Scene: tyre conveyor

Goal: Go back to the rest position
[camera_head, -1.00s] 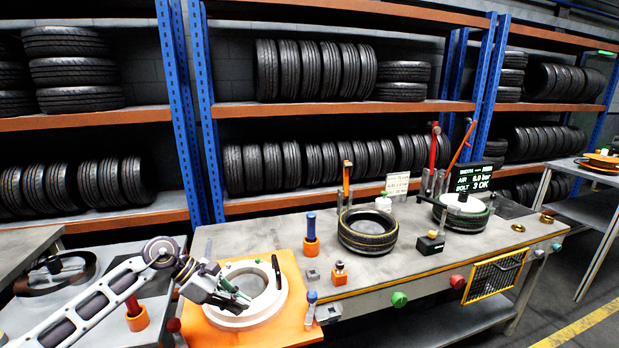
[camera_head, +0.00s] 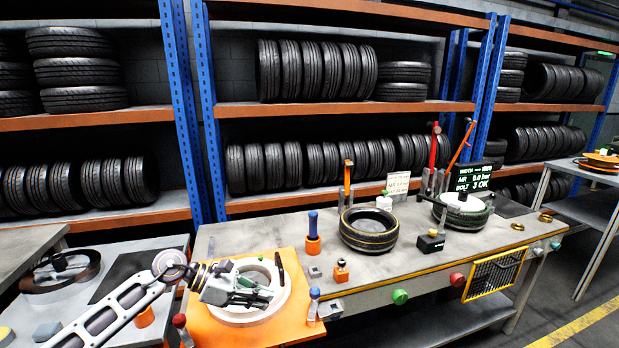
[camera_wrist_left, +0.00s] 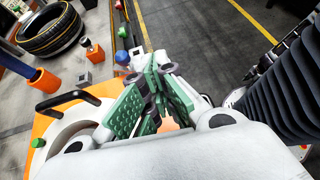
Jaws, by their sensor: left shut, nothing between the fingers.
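My left gripper (camera_head: 268,300) reaches in from the left in the head view, above the white ring (camera_head: 234,315) on the orange mat (camera_head: 205,332). Its green-padded fingers (camera_wrist_left: 168,92) are closed together with nothing between them in the left wrist view. The white ring (camera_wrist_left: 62,132) with a dark handle shows beside and below the gripper there. I cannot tell how high the gripper is above the ring. My right gripper is not in either view.
A tyre (camera_head: 368,230) lies on the grey workbench (camera_head: 330,220), with a second wheel (camera_head: 462,212) by a display (camera_head: 470,177). Blue-topped tools (camera_head: 312,226) stand in orange holders. Tyre racks (camera_head: 330,110) fill the back.

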